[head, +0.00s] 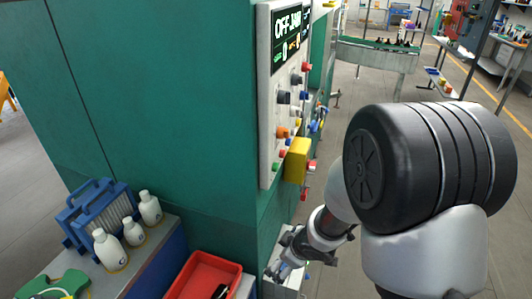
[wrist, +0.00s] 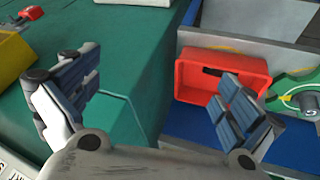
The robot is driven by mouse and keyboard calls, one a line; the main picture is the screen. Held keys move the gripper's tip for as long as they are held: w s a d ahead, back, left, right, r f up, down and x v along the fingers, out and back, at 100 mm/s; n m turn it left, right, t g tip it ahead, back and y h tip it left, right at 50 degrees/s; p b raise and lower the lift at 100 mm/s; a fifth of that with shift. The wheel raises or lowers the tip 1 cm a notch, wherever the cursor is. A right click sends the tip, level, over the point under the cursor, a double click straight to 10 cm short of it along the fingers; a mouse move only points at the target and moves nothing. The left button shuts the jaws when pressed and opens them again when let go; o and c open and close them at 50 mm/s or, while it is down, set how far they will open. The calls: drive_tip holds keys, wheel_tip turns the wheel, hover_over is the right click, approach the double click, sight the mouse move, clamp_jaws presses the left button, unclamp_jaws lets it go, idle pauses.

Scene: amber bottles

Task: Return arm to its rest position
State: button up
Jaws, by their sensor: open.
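The green cabinet (wrist: 110,50) lies beyond the fingers. A red tray (wrist: 190,75) shows behind the right finger; it is also in the head view (head: 232,268), left of my gripper, with a dark item in it.
A control panel (head: 265,110) with coloured buttons and a yellow box (head: 297,160) juts from the green cabinet (head: 170,110) close to my arm. White bottles (head: 110,250) and a blue rack (head: 72,238) stand on the left bench. Open floor (head: 340,120) lies behind my arm.

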drive_tip(key=s+d+r+m+t+h, duration=0.1)
drive_tip(key=s+d+r+m+h, duration=0.15)
drive_tip(key=d+r, duration=0.45)
drive_tip(key=s+d+r+m+h, duration=0.2)
drive_tip(key=s+d+r+m, duration=0.15)
drive_tip(key=r, duration=0.55)
drive_tip(key=s+a+r+m+y, duration=0.1)
drive_tip(key=s+r+m, duration=0.1)
drive_tip(key=s, duration=0.6)
drive_tip(key=s+r+m+g+y+b, duration=0.1)
drive_tip(key=s+r+m, duration=0.2)
drive_tip(key=s, duration=0.6)
drive_tip(key=shift+a+r, duration=0.4)
